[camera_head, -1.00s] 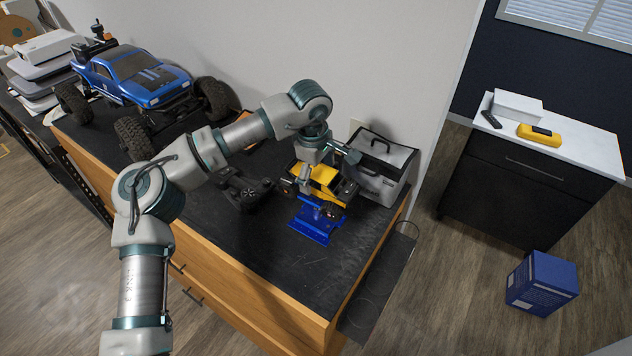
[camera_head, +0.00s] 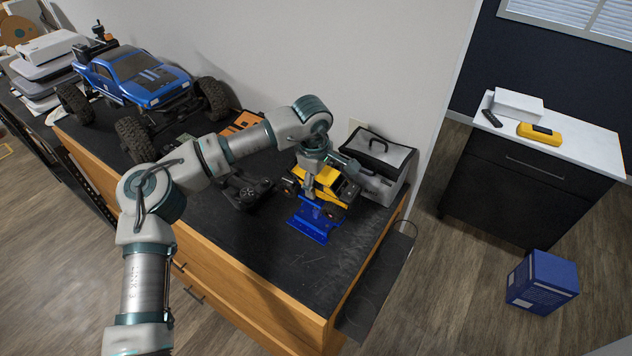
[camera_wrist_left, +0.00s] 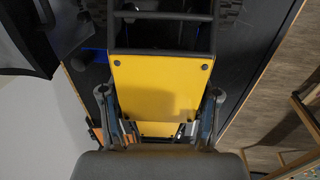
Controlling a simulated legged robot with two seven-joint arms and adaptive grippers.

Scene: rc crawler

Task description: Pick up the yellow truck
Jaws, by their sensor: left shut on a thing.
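The yellow truck (camera_head: 327,180) is a small crawler with a yellow cab and dark tyres. It sits at the blue stand (camera_head: 313,224) near the right end of the black-topped bench; whether it still rests on the stand is hard to tell. My left gripper (camera_head: 312,188) reaches down from above and is shut on the truck's cab. In the left wrist view the yellow truck's roof (camera_wrist_left: 160,85) fills the middle, with a finger of my left gripper (camera_wrist_left: 160,110) on each side. My right gripper is not in view.
A grey toolbox (camera_head: 385,165) stands close behind the truck. A black controller (camera_head: 243,190) lies to its left. A large blue truck (camera_head: 140,80) stands at the bench's far left. The bench top in front (camera_head: 270,250) is clear.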

